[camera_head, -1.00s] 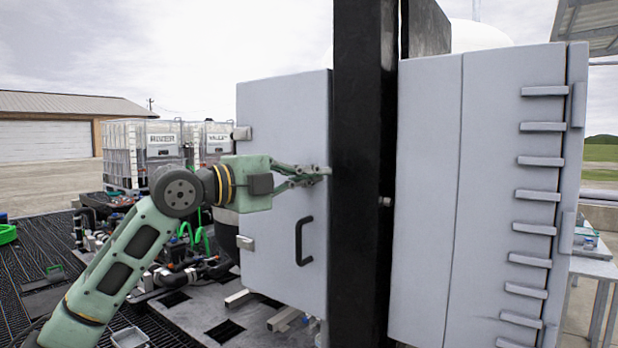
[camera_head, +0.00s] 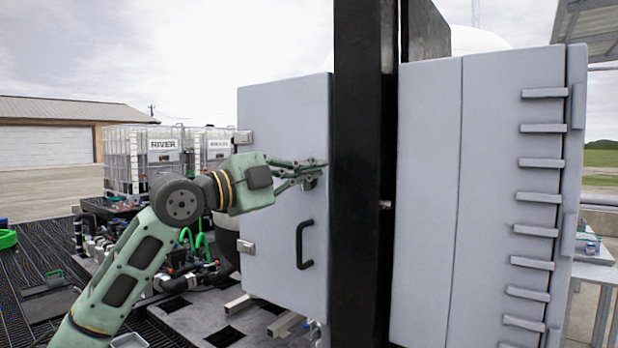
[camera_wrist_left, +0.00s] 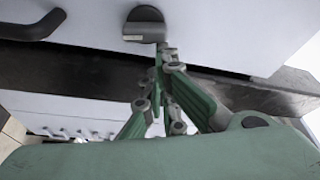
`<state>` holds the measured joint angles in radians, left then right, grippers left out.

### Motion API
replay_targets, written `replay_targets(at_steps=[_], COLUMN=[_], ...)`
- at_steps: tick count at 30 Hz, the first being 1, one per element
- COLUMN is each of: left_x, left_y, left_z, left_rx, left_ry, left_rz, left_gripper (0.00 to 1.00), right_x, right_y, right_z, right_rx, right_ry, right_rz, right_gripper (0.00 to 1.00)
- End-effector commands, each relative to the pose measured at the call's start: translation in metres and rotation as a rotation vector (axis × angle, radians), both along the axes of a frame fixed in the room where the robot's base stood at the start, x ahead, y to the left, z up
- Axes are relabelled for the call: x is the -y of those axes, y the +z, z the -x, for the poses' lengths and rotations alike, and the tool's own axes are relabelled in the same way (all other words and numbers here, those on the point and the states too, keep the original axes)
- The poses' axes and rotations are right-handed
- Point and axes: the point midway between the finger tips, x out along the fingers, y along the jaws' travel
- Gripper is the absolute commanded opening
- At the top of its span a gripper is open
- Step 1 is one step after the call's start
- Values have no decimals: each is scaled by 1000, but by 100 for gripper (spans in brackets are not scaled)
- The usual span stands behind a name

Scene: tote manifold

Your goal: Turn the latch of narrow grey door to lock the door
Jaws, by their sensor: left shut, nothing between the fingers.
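The narrow grey door (camera_head: 283,120) stands closed against the left side of a black post in the head view. Its latch (camera_head: 310,184) shows just below my left fingers, partly covered. In the left wrist view the latch (camera_wrist_left: 145,24) is a dark round plate with a grey bar across it. My left gripper (camera_head: 322,163) is shut and empty, with its fingertips close to the door face, beside the latch. In the wrist view the fingertips (camera_wrist_left: 166,50) are at the latch's lower right edge; I cannot tell whether they touch. My right gripper is not in view.
A black handle (camera_head: 302,245) sits on the door below the latch. The black post (camera_head: 362,200) stands close to the right of my fingers. A wide grey cabinet (camera_head: 430,200) is beyond it. Pipes and white tanks (camera_head: 133,155) are at the left.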

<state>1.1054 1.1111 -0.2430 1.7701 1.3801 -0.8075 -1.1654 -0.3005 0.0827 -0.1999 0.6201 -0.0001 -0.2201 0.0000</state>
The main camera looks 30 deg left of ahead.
Motion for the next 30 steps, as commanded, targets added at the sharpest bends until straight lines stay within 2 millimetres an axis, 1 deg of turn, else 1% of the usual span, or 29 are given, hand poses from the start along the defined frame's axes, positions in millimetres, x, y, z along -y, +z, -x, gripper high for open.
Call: replay_targets(at_steps=[16, 30], left_x=[-13, -29], left_y=[12, 18], left_z=[-1, -3], left_rx=[-37, -71], left_ry=[-1, -2], left_rz=[473, 896], left_gripper=[0, 0], right_x=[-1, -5], right_y=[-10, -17], right_z=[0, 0], right_rx=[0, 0], right_ry=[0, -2], right_rz=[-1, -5], right_gripper=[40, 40])
